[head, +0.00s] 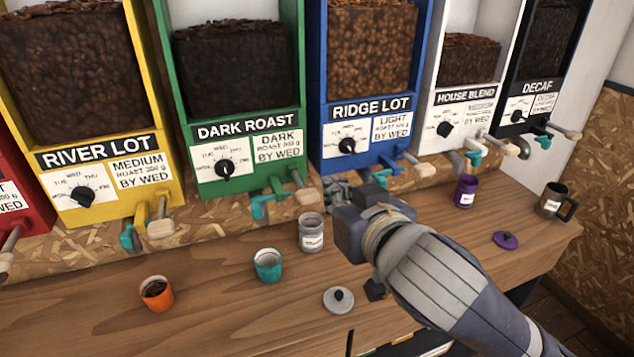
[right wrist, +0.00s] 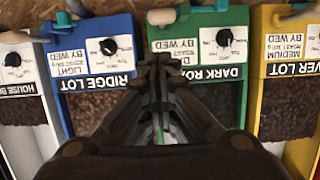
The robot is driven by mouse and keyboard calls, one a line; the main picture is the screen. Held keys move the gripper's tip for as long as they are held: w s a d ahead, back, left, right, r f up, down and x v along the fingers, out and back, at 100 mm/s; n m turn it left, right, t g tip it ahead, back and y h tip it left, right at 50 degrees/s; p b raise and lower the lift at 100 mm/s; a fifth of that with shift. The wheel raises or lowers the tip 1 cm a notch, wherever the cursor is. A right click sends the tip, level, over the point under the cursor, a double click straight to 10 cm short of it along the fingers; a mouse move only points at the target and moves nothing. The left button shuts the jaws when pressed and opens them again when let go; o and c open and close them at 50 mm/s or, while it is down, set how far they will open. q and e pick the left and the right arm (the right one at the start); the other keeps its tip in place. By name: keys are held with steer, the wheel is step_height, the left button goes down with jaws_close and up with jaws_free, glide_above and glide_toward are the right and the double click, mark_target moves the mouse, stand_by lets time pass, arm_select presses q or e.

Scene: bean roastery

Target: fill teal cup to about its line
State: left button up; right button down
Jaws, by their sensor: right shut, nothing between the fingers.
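The teal cup (head: 268,266) stands upright on the wooden counter in front of the green DARK ROAST dispenser (head: 239,95). Its inside looks pale and I make out no beans; its line is too small to see. The dispenser has a teal spout (head: 258,206) and a lever with a pale grip (head: 305,196). My right gripper (head: 333,187) is shut and empty, just right of that grip in the head view. In the right wrist view, its closed fingers (right wrist: 158,62) point toward the grip (right wrist: 161,17); whether they touch is unclear. My left gripper is not in view.
An orange cup (head: 156,293) with dark contents stands left. A grey labelled jar (head: 311,236) stands right of the teal cup, with a grey lid (head: 338,299) nearby. A purple jar (head: 466,192), purple lid (head: 505,240) and dark mug (head: 551,203) are farther right.

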mark_target(301, 185)
steer(key=shift+s+a+r+t, duration=0.15)
steer(key=shift+r, duration=0.5)
steer(key=shift+s+a+r+t, duration=0.1)
steer(key=shift+s+r+t, duration=0.05)
steer(key=shift+r, duration=0.45)
steer(key=w+a+f+p, duration=0.3)
steer(key=w+f, duration=0.3)
steer(key=w, duration=0.3)
steer(key=shift+w+f+p, duration=0.15)
steer(key=shift+f+p, duration=0.1)
steer(key=shift+p, duration=0.15)
